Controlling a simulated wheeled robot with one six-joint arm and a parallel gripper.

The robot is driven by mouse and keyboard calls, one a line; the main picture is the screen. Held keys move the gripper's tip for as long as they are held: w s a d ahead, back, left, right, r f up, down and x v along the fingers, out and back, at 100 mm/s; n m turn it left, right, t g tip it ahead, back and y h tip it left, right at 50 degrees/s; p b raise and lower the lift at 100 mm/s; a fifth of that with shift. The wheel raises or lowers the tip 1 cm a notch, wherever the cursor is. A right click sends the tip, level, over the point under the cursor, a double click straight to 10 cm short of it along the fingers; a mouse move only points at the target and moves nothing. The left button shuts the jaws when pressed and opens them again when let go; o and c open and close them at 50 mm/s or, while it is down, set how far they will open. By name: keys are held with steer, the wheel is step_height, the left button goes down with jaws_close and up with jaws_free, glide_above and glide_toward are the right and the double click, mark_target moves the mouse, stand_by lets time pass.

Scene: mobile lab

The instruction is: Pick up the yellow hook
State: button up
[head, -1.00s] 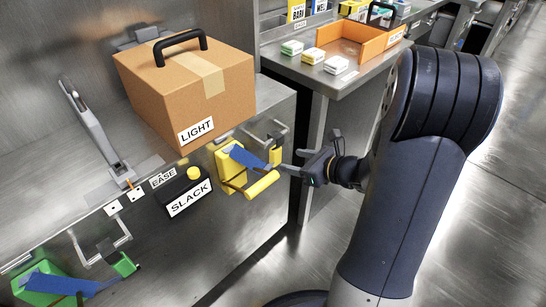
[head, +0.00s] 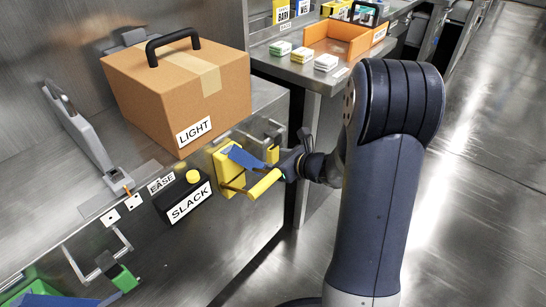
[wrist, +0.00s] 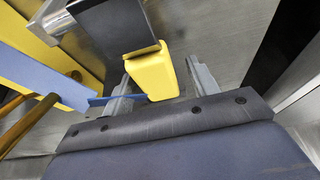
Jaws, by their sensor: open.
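Yellow hook parts sit at the bench's front edge, right of the black SLACK box. In the head view these are a yellow plate (head: 224,160), a blue bar, a yellow roller (head: 264,184) and a small yellow block (head: 272,154) by a metal bracket. I cannot tell which of them count as the hook. My gripper (head: 281,165) is open at the yellow block, from the right. In the wrist view, the yellow block (wrist: 150,76) lies between the two fingers of my gripper (wrist: 160,86); contact is unclear. The fingers are partly hidden in the head view.
A cardboard box marked LIGHT (head: 182,95) stands on the bench above. The black SLACK box (head: 184,197) is to the left. A green fixture (head: 124,278) is at lower left. A second bench with an orange tray (head: 338,38) is behind. The floor at right is clear.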

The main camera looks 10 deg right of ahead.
steer(key=shift+x, duration=0.95)
steer(key=shift+c, duration=0.2)
steer(key=c, duration=1.2)
